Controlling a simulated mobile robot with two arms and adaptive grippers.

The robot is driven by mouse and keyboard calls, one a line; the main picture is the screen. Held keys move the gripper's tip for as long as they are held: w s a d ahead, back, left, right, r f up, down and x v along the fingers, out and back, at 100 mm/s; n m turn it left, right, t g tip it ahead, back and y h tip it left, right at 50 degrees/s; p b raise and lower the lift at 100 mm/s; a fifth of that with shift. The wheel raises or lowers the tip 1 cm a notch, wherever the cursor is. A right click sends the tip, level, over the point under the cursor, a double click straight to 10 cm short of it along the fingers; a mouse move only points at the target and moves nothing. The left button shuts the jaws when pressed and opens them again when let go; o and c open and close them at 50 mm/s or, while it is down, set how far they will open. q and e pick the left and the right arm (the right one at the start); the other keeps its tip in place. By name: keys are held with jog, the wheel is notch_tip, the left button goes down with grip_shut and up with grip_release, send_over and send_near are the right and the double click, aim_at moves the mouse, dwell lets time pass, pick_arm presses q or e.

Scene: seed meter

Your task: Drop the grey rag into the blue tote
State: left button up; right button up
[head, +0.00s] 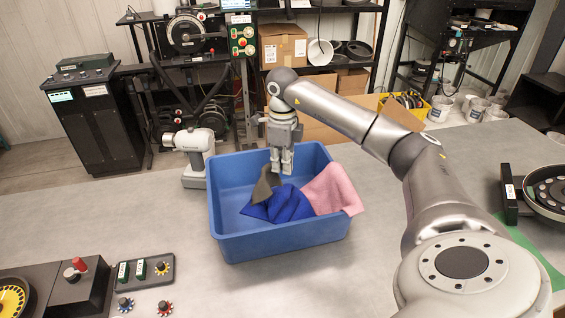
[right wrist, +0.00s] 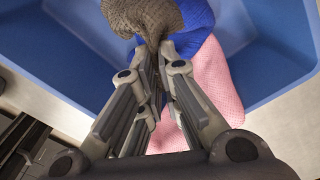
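The blue tote (head: 280,240) stands on the grey table in the head view. My right gripper (head: 281,170) points down inside the tote's outline. Its fingers are close together, and the grey rag (head: 264,186) hangs at their tips. In the right wrist view the gripper (right wrist: 158,60) is shut on a bunched fold of the grey rag (right wrist: 140,15). The rag is over the tote, beside and partly over a blue cloth (head: 285,205); I cannot tell whether it touches that cloth. My left gripper is not in view.
A pink cloth (head: 330,190) lies in the tote and drapes over its right rim. A white and grey power tool (head: 194,150) stands close to the tote's left side. A control box (head: 145,270) is at the front left.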

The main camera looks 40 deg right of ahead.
jog(key=o, duration=0.5)
jog(key=o, duration=0.6)
jog(key=o, duration=0.7)
jog(key=shift+c, duration=0.2)
